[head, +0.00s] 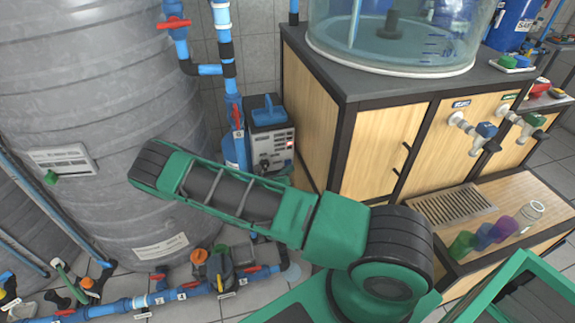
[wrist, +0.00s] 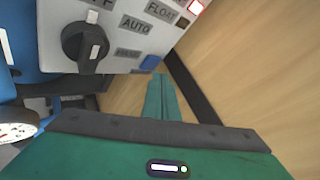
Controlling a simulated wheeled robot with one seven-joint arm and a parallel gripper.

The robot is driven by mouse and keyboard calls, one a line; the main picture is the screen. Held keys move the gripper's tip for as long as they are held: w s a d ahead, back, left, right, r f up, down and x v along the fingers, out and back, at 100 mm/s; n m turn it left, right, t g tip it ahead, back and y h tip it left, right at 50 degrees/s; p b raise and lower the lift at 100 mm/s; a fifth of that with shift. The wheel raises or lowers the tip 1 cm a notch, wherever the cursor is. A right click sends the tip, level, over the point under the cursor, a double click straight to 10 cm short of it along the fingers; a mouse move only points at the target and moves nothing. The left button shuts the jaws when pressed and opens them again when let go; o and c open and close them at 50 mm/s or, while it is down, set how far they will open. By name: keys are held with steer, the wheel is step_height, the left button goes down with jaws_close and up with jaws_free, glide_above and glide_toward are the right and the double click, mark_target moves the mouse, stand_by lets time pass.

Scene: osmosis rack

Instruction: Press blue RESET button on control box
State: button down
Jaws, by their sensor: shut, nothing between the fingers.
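The control box (wrist: 120,35) fills the upper left of the wrist view, tilted in the picture. The blue button (wrist: 150,62) sits near the lower edge of the face, beside a small label that is hard to read. My gripper (wrist: 160,76) is shut and empty, its green fingertips just below the blue button in the picture. I cannot tell whether they touch it.
A wooden cabinet (head: 375,150) stands right of the box; its side panel (wrist: 250,60) is close in the wrist view. A large grey tank (head: 80,90) and blue pipes (head: 230,60) stand to the left. A round gauge (wrist: 15,130) is at the wrist view's left edge.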

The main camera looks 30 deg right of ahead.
steer(key=shift+w+d, duration=0.15)
steer(key=shift+w, duration=0.2)
steer(key=shift+w+d, duration=0.1)
steer(key=shift+w, duration=0.3)
stand_by(1.0)
steer(key=shift+s, duration=0.1)
steer(key=shift+s+a, duration=0.25)
steer(key=shift+s, duration=0.45)
steer(key=s, duration=0.2)
steer(key=s+a, duration=0.1)
steer(key=s, duration=0.1)
steer(key=shift+s+a, duration=0.15)
steer(key=shift+s, duration=0.25)
stand_by(0.7)
